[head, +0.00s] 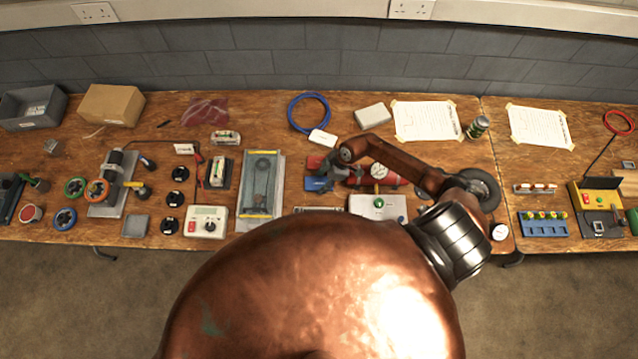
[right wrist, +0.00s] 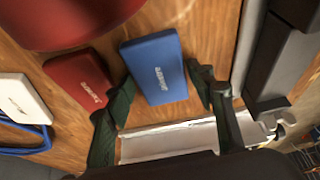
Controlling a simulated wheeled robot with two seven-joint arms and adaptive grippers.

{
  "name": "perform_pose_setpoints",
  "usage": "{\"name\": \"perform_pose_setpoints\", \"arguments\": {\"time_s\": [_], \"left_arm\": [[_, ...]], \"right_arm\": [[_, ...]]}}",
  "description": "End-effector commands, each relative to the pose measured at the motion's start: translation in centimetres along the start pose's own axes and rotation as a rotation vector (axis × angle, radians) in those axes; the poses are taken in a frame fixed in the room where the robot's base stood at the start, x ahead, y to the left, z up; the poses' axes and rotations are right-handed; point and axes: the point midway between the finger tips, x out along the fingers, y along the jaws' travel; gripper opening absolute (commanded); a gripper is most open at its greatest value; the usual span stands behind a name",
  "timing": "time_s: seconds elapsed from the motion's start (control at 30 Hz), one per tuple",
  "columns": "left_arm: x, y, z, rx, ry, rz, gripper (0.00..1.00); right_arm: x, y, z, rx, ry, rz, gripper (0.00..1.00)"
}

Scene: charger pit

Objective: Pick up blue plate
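The blue plate (head: 317,184) is a small flat blue block lying on the wooden table. A red block lies just beyond it in the head view. In the right wrist view the blue plate (right wrist: 154,62) shows with white lettering on its face. My right gripper (head: 330,175) reaches in over the plate from the right. In the wrist view its two dark fingers (right wrist: 162,84) are apart, one on each side of the plate's near end, with no visible grip on it. Whether they touch the plate, I cannot tell. My left gripper is not in view.
The red block (right wrist: 78,82) lies close left of the plate in the wrist view. A white block (right wrist: 22,98) and blue cable are farther left. A grey tray (head: 279,190) stands left of the plate; a white box (head: 385,207) with a green knob stands right.

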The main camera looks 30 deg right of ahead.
Motion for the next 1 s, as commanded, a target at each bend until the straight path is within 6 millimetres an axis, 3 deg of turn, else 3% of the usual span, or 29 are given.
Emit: {"name": "perform_pose_setpoints", "arguments": {"time_s": [0.43, 0.77, 1.0], "left_arm": [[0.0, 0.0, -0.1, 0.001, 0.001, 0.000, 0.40], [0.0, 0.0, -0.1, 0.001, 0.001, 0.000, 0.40], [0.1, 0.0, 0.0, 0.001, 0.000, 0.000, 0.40]], "right_arm": [[0.0, 0.0, 0.0, 0.000, 0.000, 0.000, 0.18], [-0.4, 0.1, -0.2, -0.001, 0.001, 0.001, 0.18], [-3.3, -0.1, -1.2, -0.004, 0.000, 0.001, 0.18]]}}
